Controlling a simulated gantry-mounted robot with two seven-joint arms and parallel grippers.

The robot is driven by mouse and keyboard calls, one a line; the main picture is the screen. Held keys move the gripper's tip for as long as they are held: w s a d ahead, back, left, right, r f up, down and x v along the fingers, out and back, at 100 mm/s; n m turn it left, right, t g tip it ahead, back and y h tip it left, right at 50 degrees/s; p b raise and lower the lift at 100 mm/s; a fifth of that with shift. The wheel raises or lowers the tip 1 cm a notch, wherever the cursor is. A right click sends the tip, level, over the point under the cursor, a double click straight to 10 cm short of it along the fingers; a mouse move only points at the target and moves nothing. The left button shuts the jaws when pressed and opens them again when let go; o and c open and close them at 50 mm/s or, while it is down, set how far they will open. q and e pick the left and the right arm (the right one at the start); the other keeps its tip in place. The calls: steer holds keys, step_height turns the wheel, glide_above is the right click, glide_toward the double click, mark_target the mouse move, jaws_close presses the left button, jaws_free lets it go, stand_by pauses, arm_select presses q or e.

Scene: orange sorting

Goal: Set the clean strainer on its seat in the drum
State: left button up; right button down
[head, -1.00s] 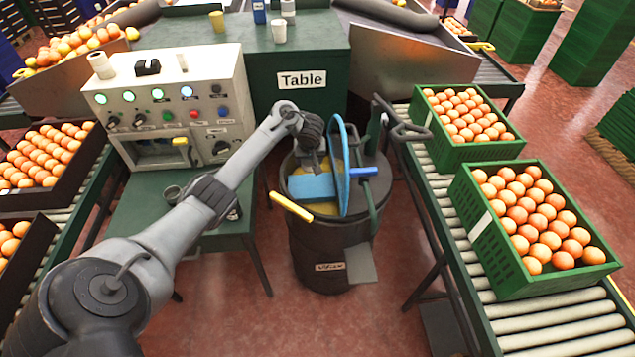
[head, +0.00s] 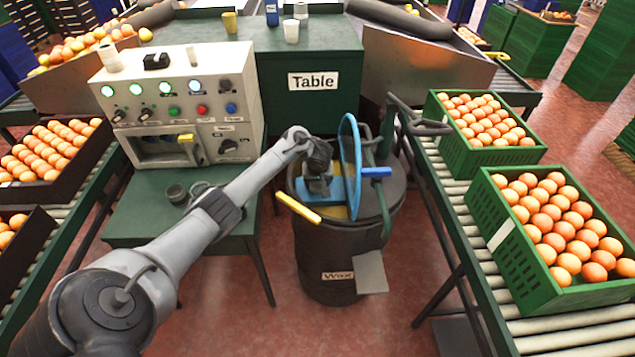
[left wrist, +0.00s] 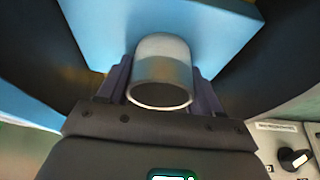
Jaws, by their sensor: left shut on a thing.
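The open dark drum (head: 335,265), labelled Wax, stands in the middle of the head view with yellow showing inside. My left gripper (head: 318,188) reaches down into its mouth from the left. In the left wrist view its fingers are shut on a grey cylindrical knob (left wrist: 162,72) above a flat light-blue piece (left wrist: 215,25), which looks like the strainer. In the head view this blue piece (head: 337,189) is partly hidden behind the gripper. I cannot tell whether it rests on the seat. An upright blue hoop (head: 350,165) stands just right of the gripper. My right gripper is not in view.
A yellow handle (head: 298,208) and a blue handle (head: 376,172) stick out at the drum. A control panel (head: 180,105) stands left on a green table. Green crates of oranges (head: 550,240) sit on the right conveyor. A dark lever (head: 420,122) rises behind right.

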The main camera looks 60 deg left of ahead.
arm_select(q)
steer(key=shift+w, duration=0.1)
steer(key=o, duration=1.2)
steer(key=shift+f, duration=0.1)
steer(key=shift+r, duration=0.35)
steer(key=p+v, duration=1)
steer(key=v, duration=0.1)
steer(key=shift+d+r, duration=0.2)
steer(key=shift+r, duration=0.1)
